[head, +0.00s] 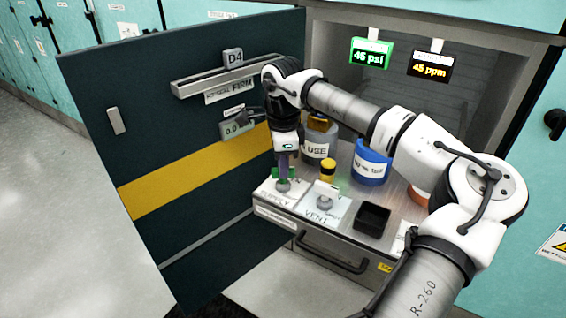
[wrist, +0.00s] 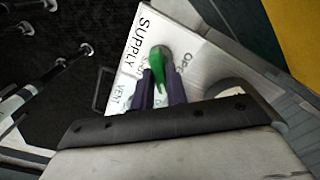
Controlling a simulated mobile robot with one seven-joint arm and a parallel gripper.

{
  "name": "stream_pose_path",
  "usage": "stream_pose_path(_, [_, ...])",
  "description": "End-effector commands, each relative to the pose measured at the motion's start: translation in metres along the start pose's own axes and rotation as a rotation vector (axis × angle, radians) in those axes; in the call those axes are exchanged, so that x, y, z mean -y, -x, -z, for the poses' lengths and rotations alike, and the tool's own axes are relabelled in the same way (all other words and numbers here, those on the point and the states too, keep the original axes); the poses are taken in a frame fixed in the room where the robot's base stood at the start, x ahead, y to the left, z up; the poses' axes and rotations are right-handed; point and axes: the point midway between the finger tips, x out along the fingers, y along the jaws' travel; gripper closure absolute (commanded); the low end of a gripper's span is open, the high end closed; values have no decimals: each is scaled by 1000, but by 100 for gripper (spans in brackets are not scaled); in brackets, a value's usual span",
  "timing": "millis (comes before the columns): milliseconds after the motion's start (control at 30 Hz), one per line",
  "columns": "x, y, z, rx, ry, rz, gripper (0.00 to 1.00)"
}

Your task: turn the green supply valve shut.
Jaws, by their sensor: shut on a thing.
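The green supply valve handle shows between the two dark purple fingers of my gripper (wrist: 160,76) in the wrist view. The handle (wrist: 157,66) stands over the white plate marked SUPPLY (wrist: 138,50). My gripper is shut on the handle and hides part of it. In the head view my gripper (head: 284,172) points down at the SUPPLY plate (head: 264,191), at the left of the cabinet's front ledge. A little green of the valve (head: 275,172) shows beside the fingers. A green display (head: 370,55) reads 45 psi.
The VENT plate with its grey knob (head: 325,202) is just right of the supply valve. A black bin (head: 372,217) is further right. A grey jar (head: 317,147) and a blue container (head: 369,165) stand behind. The open dark door (head: 190,150) is close on the left.

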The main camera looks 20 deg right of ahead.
Motion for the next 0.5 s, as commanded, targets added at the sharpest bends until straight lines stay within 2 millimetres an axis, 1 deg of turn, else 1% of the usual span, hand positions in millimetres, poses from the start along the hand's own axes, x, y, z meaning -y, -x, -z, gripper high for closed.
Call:
stream_pose_path(200, [0,1,1,-2,-207,1,100])
stream_pose_path(500, [0,1,1,-2,-465,1,100])
